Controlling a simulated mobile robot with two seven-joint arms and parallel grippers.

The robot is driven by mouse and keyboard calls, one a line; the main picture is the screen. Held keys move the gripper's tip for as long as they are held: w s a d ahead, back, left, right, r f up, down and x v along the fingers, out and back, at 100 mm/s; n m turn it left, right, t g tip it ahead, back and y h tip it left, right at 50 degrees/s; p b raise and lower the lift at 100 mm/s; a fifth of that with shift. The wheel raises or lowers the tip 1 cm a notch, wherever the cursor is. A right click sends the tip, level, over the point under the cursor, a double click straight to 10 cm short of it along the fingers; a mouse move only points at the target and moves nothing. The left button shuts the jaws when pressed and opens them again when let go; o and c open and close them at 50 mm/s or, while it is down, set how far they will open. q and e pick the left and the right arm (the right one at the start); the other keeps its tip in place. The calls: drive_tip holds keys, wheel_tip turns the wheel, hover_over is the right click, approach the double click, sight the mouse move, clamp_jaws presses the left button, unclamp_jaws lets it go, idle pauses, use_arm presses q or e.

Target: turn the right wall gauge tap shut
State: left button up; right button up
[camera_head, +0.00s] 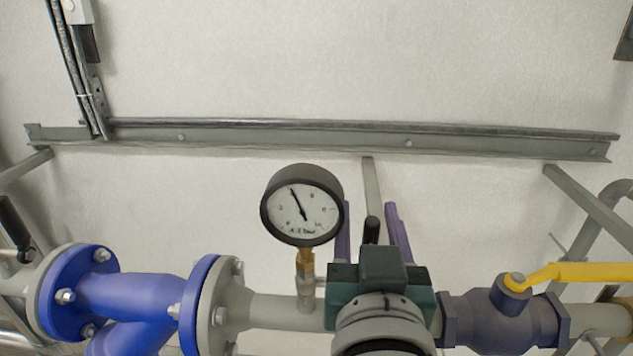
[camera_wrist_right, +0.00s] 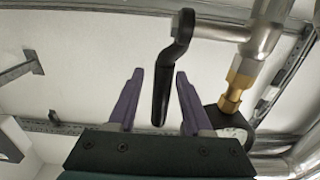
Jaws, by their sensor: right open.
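A round black-rimmed wall gauge (camera_head: 302,205) with a white dial stands on a brass fitting (camera_head: 306,264) above the pipe. My right gripper (camera_head: 369,207) is just right of the gauge, with two purple fingers pointing up and apart. A black tap lever (camera_head: 371,228) shows between the fingers. In the right wrist view, the black cranked lever (camera_wrist_right: 172,70) hangs between the open fingers of my right gripper (camera_wrist_right: 159,74), with gaps on both sides. The brass fitting (camera_wrist_right: 238,80) is right of them. The tap's body is hidden in the head view. My left gripper is out of view.
A blue flanged valve (camera_head: 135,295) is at lower left. A dark valve with a yellow lever (camera_head: 575,272) is at lower right. A grey rail (camera_head: 300,134) crosses the wall. Another black lever (camera_head: 14,225) is at the left edge. The upper wall is mostly bare.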

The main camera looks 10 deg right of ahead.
clamp_jaws()
idle(0.3)
idle(1.1)
